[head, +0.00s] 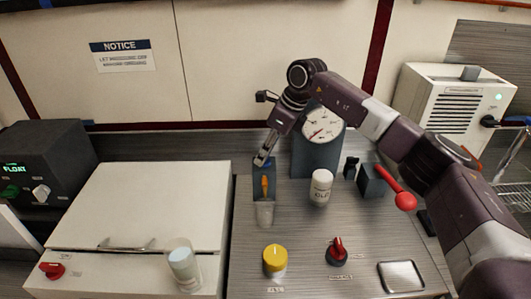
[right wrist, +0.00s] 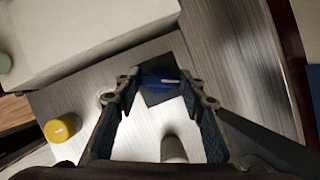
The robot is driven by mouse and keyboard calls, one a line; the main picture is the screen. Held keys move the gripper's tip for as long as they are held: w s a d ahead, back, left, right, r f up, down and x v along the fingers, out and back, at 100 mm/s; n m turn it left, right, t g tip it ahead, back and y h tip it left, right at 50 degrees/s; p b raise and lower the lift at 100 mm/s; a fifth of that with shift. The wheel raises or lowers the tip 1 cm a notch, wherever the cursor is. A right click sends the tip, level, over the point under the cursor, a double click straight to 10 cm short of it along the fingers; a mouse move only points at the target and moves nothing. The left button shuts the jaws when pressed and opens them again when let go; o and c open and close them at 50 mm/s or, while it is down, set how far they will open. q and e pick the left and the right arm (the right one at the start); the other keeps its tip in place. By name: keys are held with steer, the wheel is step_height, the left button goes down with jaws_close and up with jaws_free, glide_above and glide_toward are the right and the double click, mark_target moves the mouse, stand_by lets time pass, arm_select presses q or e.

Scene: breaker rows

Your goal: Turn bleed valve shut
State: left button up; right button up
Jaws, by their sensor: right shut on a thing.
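My right gripper (head: 262,158) reaches down to the top end of a dark upright block with an orange marking or lever (head: 264,187), left of the gauge. In the right wrist view, my right gripper (right wrist: 160,88) has its fingers either side of a blue bar (right wrist: 160,82) over a dark square base, and it is shut on that bar. I cannot tell from any label whether this is the bleed valve. A yellow round knob (head: 275,259) and a red knob (head: 337,251) sit on the grey panel, their labels too small to read. My left gripper is out of view.
A dial gauge (head: 321,125) stands just right of the gripper. A white bottle (head: 321,187), a grey cup (head: 265,213) and a red-balled lever (head: 404,200) stand nearby. A white chest (head: 150,200) with a clear jar (head: 184,265) is at left.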

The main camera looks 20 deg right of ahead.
steer(key=n, duration=0.2)
steer(key=n+g+y, duration=0.1)
steer(key=n, duration=0.1)
steer(key=shift+w+r+n+p, duration=0.15)
steer(key=shift+w+n+p, duration=0.05)
steer(key=shift+n+p, duration=0.2)
steer(key=shift+g, duration=0.3)
steer(key=o, duration=1.2)
steer(key=shift+d, duration=0.1)
steer(key=shift+c, duration=0.2)
steer(key=v, duration=1.2)
